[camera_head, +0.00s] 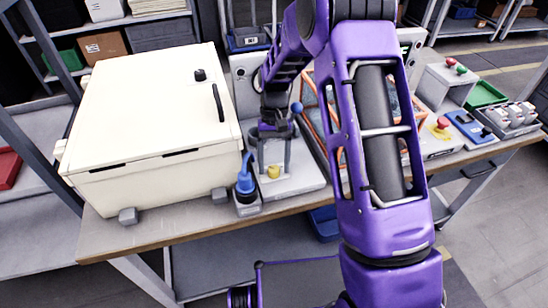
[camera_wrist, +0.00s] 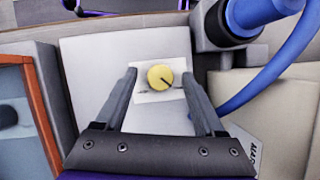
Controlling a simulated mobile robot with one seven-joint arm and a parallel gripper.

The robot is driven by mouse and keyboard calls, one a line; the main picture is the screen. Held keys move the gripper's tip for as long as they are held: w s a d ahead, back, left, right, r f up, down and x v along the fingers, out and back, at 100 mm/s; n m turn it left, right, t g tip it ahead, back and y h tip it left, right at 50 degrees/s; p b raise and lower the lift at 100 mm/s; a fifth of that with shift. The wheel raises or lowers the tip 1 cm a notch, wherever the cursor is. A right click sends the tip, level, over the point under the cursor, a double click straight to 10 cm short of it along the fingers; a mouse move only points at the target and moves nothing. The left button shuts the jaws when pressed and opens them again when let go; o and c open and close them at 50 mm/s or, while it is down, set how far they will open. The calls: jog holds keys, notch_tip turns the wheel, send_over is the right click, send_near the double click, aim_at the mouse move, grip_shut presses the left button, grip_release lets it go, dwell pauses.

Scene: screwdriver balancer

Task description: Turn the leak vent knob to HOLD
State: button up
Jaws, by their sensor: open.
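The yellow round knob (camera_wrist: 160,81) sits on a small white label plate on a light grey panel. A dark pointer line on it aims to the lower right in the wrist view. The label's lettering is too small to read. In the head view the knob (camera_head: 273,171) shows between my fingers. My gripper (camera_head: 273,165) points down at the panel and is open. In the wrist view my gripper (camera_wrist: 159,75) has one finger on each side of the knob, with visible gaps. I cannot tell whether the fingertips reach down to the knob's height.
A blue plug with a hose (camera_wrist: 250,15) stands close beside the panel; it also shows in the head view (camera_head: 245,180). A large cream box (camera_head: 145,120) stands to the left. An orange-framed case (camera_wrist: 42,115) is on the other side. The bench's front edge (camera_head: 180,233) is near.

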jog(key=p+v, duration=0.1)
jog(key=v, duration=1.6)
jog(key=shift+r, duration=0.25)
